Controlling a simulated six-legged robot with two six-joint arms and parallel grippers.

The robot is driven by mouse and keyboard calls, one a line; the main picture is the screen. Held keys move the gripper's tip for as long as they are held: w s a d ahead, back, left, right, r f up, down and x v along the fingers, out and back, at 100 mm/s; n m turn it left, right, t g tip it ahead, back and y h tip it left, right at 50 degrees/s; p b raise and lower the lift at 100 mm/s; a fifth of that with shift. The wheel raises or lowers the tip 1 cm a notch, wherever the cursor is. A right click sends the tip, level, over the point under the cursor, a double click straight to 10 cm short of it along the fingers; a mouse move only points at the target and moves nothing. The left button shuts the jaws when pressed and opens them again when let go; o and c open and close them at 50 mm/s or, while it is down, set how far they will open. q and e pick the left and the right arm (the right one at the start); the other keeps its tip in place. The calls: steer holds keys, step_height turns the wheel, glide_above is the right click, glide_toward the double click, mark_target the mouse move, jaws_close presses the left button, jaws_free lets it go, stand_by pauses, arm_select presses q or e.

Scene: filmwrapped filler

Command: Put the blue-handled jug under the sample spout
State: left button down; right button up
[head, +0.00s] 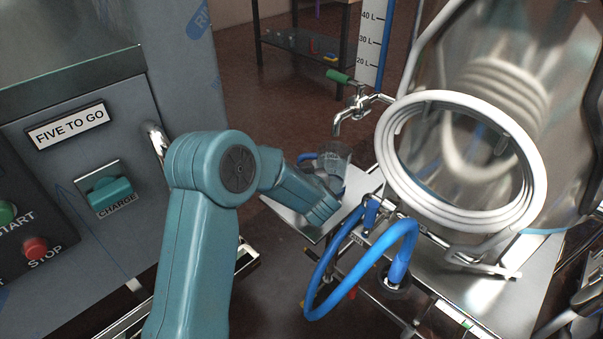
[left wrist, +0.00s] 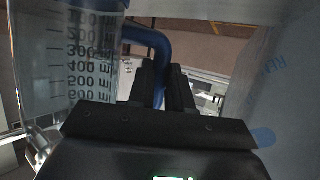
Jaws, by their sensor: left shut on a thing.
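The clear graduated jug (head: 337,158) is at the metal shelf beyond my left arm in the head view, with its opening close below the sample spout (head: 337,128). Its blue handle (head: 307,157) faces left. My left gripper (head: 313,168) is shut on this handle, its fingers partly hidden by the arm. In the left wrist view the jug (left wrist: 80,60) looks empty and its blue handle (left wrist: 160,45) runs between the dark fingers (left wrist: 165,85). Whether the jug's base touches the shelf is hidden. My right gripper is not in view.
The spout's tap has a green lever (head: 338,76). A coiled white hose (head: 535,185) hangs on the steel tank at right. A blue hose (head: 335,297) loops in front of the metal shelf (head: 285,210). A control panel (head: 85,185) stands left.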

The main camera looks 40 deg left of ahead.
arm_select(q)
steer(key=shift+f, duration=0.1)
steer(key=c, duration=1)
jaws_free()
steer(key=shift+c, duration=0.2)
steer(key=shift+r, duration=0.2)
steer(key=p+v, duration=0.4)
steer(key=v, duration=0.8)
